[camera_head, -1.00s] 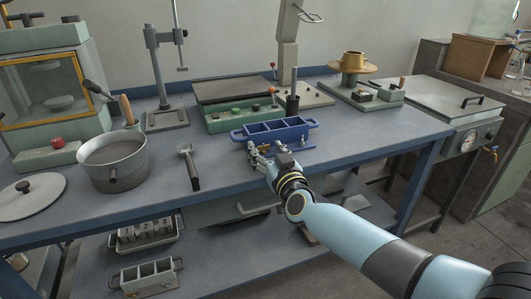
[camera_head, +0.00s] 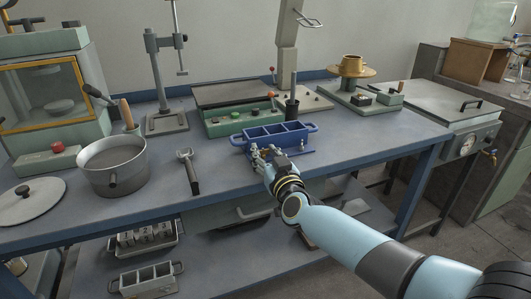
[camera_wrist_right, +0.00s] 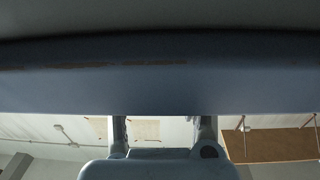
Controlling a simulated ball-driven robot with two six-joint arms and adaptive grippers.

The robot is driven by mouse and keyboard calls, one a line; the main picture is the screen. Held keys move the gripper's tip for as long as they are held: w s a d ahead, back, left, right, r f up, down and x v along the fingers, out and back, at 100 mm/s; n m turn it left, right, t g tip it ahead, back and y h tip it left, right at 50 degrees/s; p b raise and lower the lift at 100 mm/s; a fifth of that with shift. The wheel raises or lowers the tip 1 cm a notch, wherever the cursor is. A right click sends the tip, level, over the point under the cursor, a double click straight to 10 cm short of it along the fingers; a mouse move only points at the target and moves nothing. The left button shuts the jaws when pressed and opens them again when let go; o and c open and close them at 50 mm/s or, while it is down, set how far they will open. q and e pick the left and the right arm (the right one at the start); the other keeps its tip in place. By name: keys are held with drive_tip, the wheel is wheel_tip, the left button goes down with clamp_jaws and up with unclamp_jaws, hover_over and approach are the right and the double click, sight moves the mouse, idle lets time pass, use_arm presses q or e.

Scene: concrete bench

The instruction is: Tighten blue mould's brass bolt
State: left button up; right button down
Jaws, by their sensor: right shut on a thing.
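The blue mould (camera_head: 266,138), an open tray with several compartments and end handles, stands near the front edge of the bench. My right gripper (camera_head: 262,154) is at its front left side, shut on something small. The fingers cover what they hold; it is at the place of the brass bolt, but I cannot make out the bolt itself. In the right wrist view two fingers (camera_wrist_right: 163,130) point at a broad blue band that fills the middle. My left gripper is not in view.
A grey wrench-like tool (camera_head: 188,172) and a steel pot (camera_head: 114,168) lie to the left. The bench front is clear between tool and mould.

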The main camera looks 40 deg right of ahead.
drive_tip(key=h+p, duration=0.1)
drive_tip(key=m+h+p, duration=0.1)
drive_tip(key=p, duration=0.1)
drive_tip(key=shift+w+a+r+g, duration=0.1)
drive_tip(key=shift+a+r+g, duration=0.1)
drive_tip(key=shift+r+g, duration=0.15)
drive_tip(key=shift+a+f+m+g+h+p, duration=0.1)
drive_tip(key=shift+m+g+h+p, duration=0.15)
drive_tip(key=shift+m+h+p, duration=0.2)
drive_tip(key=shift+f+m+g+h, duration=0.15)
drive_tip(key=shift+m+g+h, duration=0.55)
drive_tip(key=shift+h, duration=0.25)
drive_tip(key=shift+w+a+f+m+g+h, duration=0.1)
drive_tip(key=shift+m+g+h, duration=0.3)
drive_tip(key=shift+m+h, duration=0.2)
drive_tip(key=shift+w+a+f+m+g+h, duration=0.1)
drive_tip(key=shift+m+g+h, duration=0.35)
drive_tip(key=shift+h, duration=0.15)
drive_tip(key=shift+s+r+h, duration=0.1)
drive_tip(key=shift+h, duration=0.2)
drive_tip(key=c, duration=0.9)
unclamp_jaws()
